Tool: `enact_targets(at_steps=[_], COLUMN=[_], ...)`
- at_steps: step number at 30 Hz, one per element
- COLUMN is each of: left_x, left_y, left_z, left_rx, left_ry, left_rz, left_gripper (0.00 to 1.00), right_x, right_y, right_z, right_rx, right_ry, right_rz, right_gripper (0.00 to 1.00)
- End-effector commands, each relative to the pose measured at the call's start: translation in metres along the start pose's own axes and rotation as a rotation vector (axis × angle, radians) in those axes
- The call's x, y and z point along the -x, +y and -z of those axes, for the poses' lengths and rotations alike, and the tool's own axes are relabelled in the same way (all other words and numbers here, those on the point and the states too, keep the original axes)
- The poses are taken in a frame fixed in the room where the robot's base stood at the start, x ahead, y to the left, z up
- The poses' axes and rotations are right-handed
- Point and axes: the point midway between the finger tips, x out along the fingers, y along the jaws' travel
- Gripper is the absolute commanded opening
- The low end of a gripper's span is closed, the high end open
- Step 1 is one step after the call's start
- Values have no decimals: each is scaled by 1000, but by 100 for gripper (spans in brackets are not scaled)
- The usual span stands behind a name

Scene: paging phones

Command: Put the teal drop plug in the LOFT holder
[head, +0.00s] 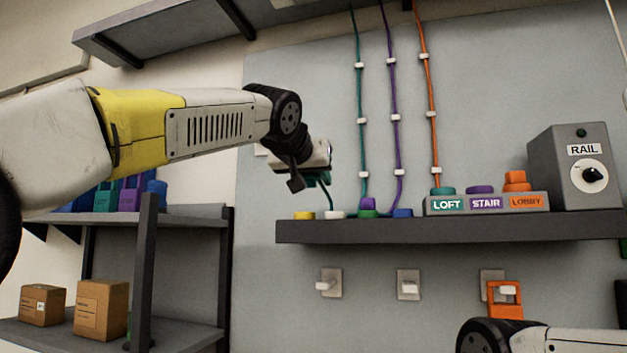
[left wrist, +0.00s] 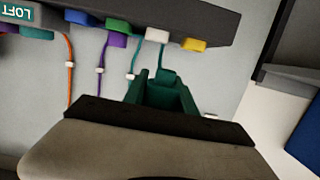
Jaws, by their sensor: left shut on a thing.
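My left gripper (head: 316,180) is shut on the teal drop plug (head: 311,182), in front of the wall at the left end of the long shelf. Most of the plug is hidden by the gripper in the head view.
The long dark shelf (head: 360,231) carries yellow, white, purple and blue sockets and a grey RAIL box (head: 560,165). Cords run up the wall. Boxes stand on the left rack.

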Motion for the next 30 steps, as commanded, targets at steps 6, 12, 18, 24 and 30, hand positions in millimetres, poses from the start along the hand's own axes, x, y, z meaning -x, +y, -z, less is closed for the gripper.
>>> enact_targets(at_steps=[6,12,18,24,30], left_x=[3,6,9,12,13], left_y=[0,0,1,0,0], left_z=[17,33,49,62,66], left_rx=[2,1,1,1,1], left_ry=[1,2,2,1,1], left_rz=[-1,0,-1,-1,-1], left_gripper=[0,0,0,0,0], right_x=[0,0,0,0,0], right_y=[0,0,0,0,0], right_z=[0,0,0,0,0], right_rx=[0,0,0,0,0], right_ry=[0,0,0,0,0], right_rz=[0,0,0,0,0], right_gripper=[49,49,49,49,49])
